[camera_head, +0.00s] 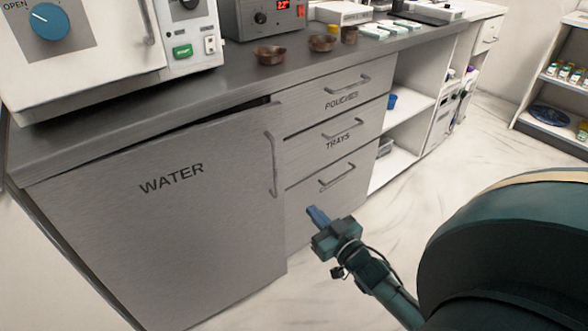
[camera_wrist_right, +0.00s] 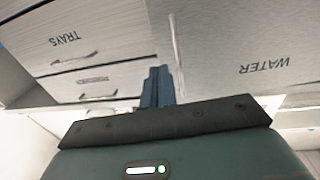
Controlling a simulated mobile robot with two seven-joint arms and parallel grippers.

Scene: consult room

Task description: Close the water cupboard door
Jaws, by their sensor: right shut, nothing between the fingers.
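The cupboard door marked WATER (camera_head: 160,215) is under the counter at the left. A dark gap shows along its top edge near the upper right corner, so it looks slightly ajar. Its vertical handle (camera_head: 271,165) is near the right edge. My right gripper (camera_head: 317,214) is shut and empty, in front of the bottom drawer, just right of the door's edge; I cannot tell whether it touches anything. In the right wrist view, the shut fingers (camera_wrist_right: 157,87) point at the seam between the WATER door (camera_wrist_right: 235,45) and the drawers. My left gripper is out of view.
Drawers marked POUCHES (camera_head: 340,88) and TRAYS (camera_head: 335,145) are right of the door, with handles sticking out. Open shelves (camera_head: 405,100) follow further right. The counter (camera_head: 240,75) holds machines and brown bowls. The pale floor (camera_head: 400,215) before the drawers is clear apart from my arm.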

